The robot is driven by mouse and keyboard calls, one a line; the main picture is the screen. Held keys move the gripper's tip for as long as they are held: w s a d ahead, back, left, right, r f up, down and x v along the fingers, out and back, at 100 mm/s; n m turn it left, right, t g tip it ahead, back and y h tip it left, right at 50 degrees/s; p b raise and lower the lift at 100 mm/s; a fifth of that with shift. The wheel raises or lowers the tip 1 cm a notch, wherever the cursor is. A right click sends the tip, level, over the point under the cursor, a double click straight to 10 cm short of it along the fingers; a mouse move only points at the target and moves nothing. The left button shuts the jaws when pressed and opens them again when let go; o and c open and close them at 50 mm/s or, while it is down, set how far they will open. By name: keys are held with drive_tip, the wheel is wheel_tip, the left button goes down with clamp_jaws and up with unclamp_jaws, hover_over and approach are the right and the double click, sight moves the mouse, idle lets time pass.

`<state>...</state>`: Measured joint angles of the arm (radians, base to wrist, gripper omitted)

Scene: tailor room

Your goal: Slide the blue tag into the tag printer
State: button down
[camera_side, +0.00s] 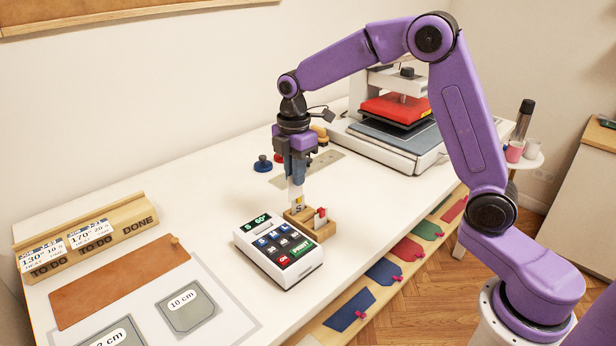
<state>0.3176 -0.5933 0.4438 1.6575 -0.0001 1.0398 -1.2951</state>
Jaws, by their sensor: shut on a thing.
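The tag printer (278,252) is a white keypad device with a small green-lit display, colored keys and a green PRINT key. It sits on the white table just left of a small wooden block holder. My gripper (298,184) points straight down over the back of this holder (326,231). It is shut on a narrow pale tag (298,208) with a dark S and a bit of yellow, whose lower end is at the holder; I cannot tell whether it touches the wood. I cannot make out a blue color on this tag. A red-and-white tag (320,217) stands in the holder.
A heat press (395,115) with a red plate stands at the back right. A blue knob (262,163) is behind the gripper. A wooden card rack (85,240) and brown leather (120,279) lie left. Colored pieces, including blue ones (350,310), hang along the front shelf.

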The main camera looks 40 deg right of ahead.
drive_tip(key=w+a+f, duration=0.1)
drive_tip(key=a+f, duration=0.3)
drive_tip(key=a, duration=0.5)
drive_tip(key=shift+w, duration=0.2)
drive_tip(key=shift+f, duration=2.4)
idle(1.0)
drive_tip(key=c, duration=1)
unclamp_jaws()
drive_tip(key=shift+c, duration=0.2)
wheel_tip(320, 180, up, 18)
drive_tip(key=shift+f, duration=0.25)
